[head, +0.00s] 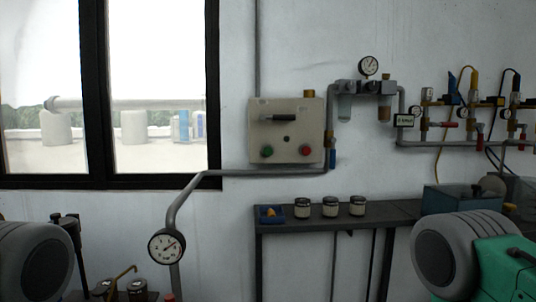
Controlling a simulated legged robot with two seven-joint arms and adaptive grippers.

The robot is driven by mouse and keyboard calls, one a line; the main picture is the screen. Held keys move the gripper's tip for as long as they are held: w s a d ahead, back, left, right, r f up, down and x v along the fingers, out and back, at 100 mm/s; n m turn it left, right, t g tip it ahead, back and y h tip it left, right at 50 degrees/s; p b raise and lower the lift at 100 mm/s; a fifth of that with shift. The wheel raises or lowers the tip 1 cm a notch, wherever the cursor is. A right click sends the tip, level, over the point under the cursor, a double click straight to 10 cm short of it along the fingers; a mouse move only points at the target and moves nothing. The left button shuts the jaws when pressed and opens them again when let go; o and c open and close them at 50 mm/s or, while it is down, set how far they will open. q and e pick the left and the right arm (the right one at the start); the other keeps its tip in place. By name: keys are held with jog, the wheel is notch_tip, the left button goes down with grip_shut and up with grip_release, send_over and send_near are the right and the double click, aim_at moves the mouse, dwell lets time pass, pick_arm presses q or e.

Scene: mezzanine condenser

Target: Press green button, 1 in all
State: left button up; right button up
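The green button (267,151) is on the lower left of a beige control box (260,130) mounted on the wall. A red button (305,150) is at the lower right of the same box. A dark horizontal handle (278,119) sits above them, with a small dark round spot between the buttons. Nothing covers the green button. Whether it is pressed in is too small to tell. Neither of my grippers can be made out in the head view.
A grey pipe (250,173) runs below the box to a gauge (167,246). A dark bench (390,211) below holds several jars and a blue tray (260,214). Grey rounded housings (445,255) stand in both lower corners. The space before the box looks clear.

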grip_shut()
dwell(0.9)
